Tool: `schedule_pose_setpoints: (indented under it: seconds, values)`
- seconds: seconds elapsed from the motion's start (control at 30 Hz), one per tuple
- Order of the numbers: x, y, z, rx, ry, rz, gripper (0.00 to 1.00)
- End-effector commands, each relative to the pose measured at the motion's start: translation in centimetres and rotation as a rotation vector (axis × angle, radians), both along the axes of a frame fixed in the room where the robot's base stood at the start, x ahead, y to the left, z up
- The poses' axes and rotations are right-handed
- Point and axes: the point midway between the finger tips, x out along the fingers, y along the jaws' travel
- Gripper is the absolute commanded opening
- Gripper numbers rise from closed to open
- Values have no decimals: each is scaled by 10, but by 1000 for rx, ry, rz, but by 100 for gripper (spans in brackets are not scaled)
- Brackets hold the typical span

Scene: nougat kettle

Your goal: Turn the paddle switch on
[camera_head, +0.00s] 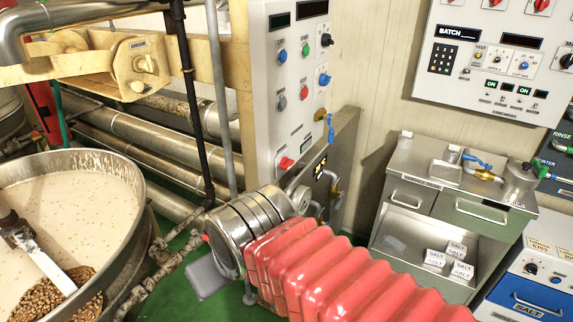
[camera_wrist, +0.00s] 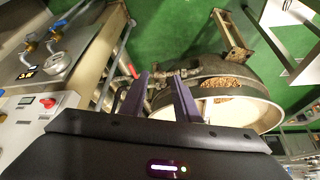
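A tall white control panel (camera_head: 290,110) stands at the centre of the head view. It carries blue, green, black, grey and red knobs in its upper part. A single red knob (camera_head: 286,162) sits lower on its face. A red knob on a white plate also shows at the left of the wrist view (camera_wrist: 48,103). The labels are too small to read, so I cannot tell which knob is the paddle switch. My gripper (camera_wrist: 160,78) has two purple fingers, spread apart with nothing between them. They point toward the kettle side, with the red knob off to their left.
The nougat kettle (camera_head: 134,225) stands at left with pale mix and nuts inside. My arm's red ribbed sleeve crosses the lower middle. Pipes run behind. A steel cabinet (camera_head: 460,210) with salt boxes and a batch panel (camera_head: 490,95) are at right. Green floor shows between.

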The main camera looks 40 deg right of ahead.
Motion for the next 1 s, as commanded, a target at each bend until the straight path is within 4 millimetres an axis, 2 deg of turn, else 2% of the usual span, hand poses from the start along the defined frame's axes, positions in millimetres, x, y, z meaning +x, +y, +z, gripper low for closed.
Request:
schedule_pose_setpoints:
  seconds: [0.53, 0.77, 1.0]
  values:
    - [3, -2, -4, 30, 42, -22, 29]
    - [15, -13, -17, 156, 166, -91, 29]
    - [37, -23, -28, 355, 276, -168, 29]
